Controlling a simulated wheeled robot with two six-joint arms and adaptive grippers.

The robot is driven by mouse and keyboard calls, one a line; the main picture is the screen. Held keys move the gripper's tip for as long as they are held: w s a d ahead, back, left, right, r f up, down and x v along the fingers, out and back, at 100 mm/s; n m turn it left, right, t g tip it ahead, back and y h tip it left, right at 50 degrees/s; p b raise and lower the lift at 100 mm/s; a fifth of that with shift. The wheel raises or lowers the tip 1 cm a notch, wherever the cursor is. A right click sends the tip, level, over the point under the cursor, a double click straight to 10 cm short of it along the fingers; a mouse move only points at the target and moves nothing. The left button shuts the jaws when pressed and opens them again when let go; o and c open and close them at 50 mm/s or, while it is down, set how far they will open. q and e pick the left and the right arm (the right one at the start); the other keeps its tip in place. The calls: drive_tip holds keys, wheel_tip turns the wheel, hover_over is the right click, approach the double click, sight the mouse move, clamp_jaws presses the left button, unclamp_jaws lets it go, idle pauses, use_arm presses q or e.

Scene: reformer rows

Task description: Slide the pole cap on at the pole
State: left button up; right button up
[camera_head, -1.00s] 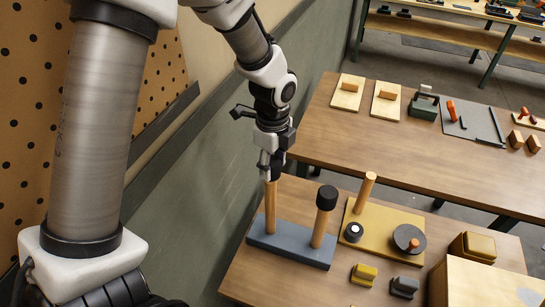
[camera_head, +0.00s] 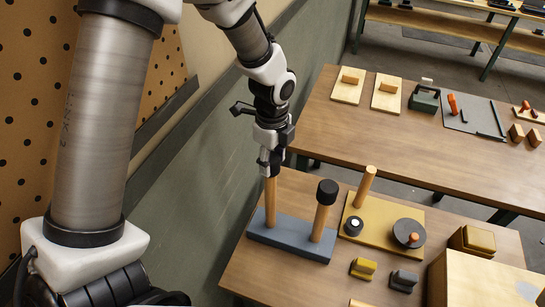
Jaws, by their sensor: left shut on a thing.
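A blue-grey base (camera_head: 290,241) on the near table carries two upright wooden poles. My left gripper (camera_head: 270,168) is at the top of the left pole (camera_head: 269,204), pointing down and shut on a dark piece that looks like the pole cap. The fingers hide most of this piece, and I cannot tell how far it sits over the pole's end. The right pole (camera_head: 320,222) bears a black cap (camera_head: 327,192) on its top. My right gripper is not in view.
Right of the base, a yellow board (camera_head: 385,224) holds a bare wooden peg (camera_head: 365,186), a small black-and-white round piece (camera_head: 353,226) and a dark disc (camera_head: 409,233). Small yellow (camera_head: 363,268) and grey (camera_head: 404,280) blocks lie in front. A green wall (camera_head: 200,190) stands close on the left.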

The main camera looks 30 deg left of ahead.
sight(272, 171)
use_arm(q)
drive_tip(key=shift+d, duration=0.1)
idle(0.4)
drive_tip(key=shift+s+p, duration=0.15)
drive_tip(key=shift+p, duration=0.2)
idle(0.4)
drive_tip(key=shift+p, duration=0.4)
drive_tip(key=shift+f+b, duration=1)
drive_tip(key=shift+f, duration=1.05)
drive_tip(key=o, duration=1.2)
drive_tip(key=shift+o, duration=0.2)
